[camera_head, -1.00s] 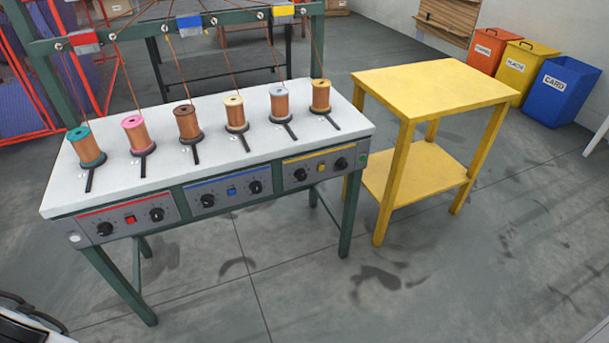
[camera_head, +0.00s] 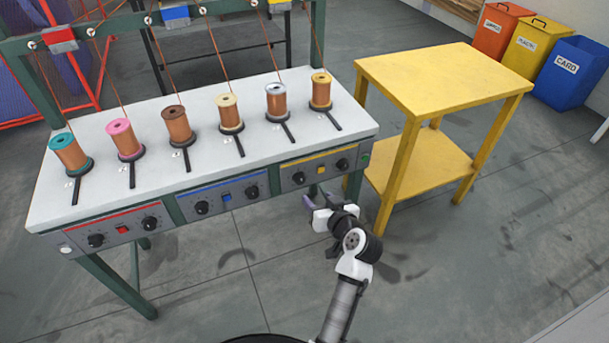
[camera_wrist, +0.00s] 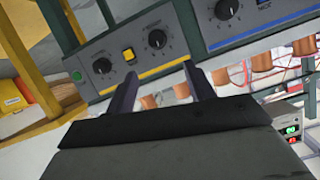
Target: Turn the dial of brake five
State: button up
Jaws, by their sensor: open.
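The yellow-striped panel on the bench front (camera_head: 319,170) has two black dials. The left one, fifth from the left along the bench, is the dial of brake five (camera_head: 299,177); it also shows in the wrist view (camera_wrist: 157,39), right of the yellow button. The fifth spool (camera_head: 276,102), with a grey top, stands above it. My gripper (camera_head: 317,197) is open and empty, just in front of and below this panel. In the wrist view, its two fingers (camera_wrist: 162,73) point toward the panel, apart from the dial.
The other yellow-panel dial (camera_head: 342,164) and the yellow button (camera_head: 320,170) are close by. A blue-striped panel (camera_head: 227,197) lies to the left. A yellow table (camera_head: 440,75) stands right of the bench, near my arm. Open floor lies in front.

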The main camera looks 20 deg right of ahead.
aim_at(301, 181)
jog(key=p+x, duration=0.1)
jog(key=x, duration=0.8)
jog(key=f+p+x, duration=0.1)
jog(key=x, duration=0.3)
jog(key=shift+d+p, duration=0.25)
jog(key=shift+p, duration=0.1)
jog(key=c, duration=1)
jog(key=shift+o, duration=0.2)
jog(key=shift+d+f+m+y+b, duration=0.15)
jog(key=shift+m+y+b, duration=0.55)
jog(key=shift+m+b, duration=0.4)
jog(key=m+y+b, duration=0.2)
jog(key=m, duration=0.1)
jog(key=shift+d, duration=0.1)
